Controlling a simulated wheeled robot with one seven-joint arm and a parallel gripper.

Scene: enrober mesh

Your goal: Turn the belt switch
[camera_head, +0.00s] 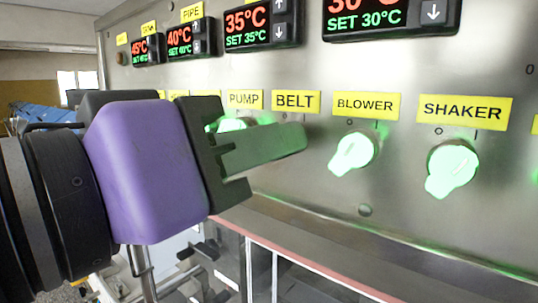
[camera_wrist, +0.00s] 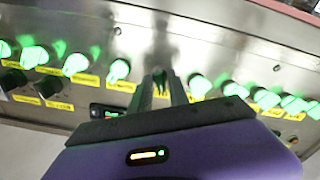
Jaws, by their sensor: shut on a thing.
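My gripper (camera_head: 290,140) reaches across to the panel with its fingers below the yellow BELT label (camera_head: 296,101). The fingers hide the belt switch in the head view. In the wrist view, my gripper (camera_wrist: 160,78) has its two fingertips close together around the belt switch (camera_wrist: 158,72), which is mostly covered by them. The jaws are shut on it. Which way its handle points cannot be made out.
Lit green knobs flank it: the pump knob (camera_head: 232,124), partly hidden, the blower knob (camera_head: 354,152) and the shaker knob (camera_head: 452,168). Temperature displays (camera_head: 262,24) sit above. A reddish edge (camera_head: 300,262) runs below the metal panel (camera_head: 400,218).

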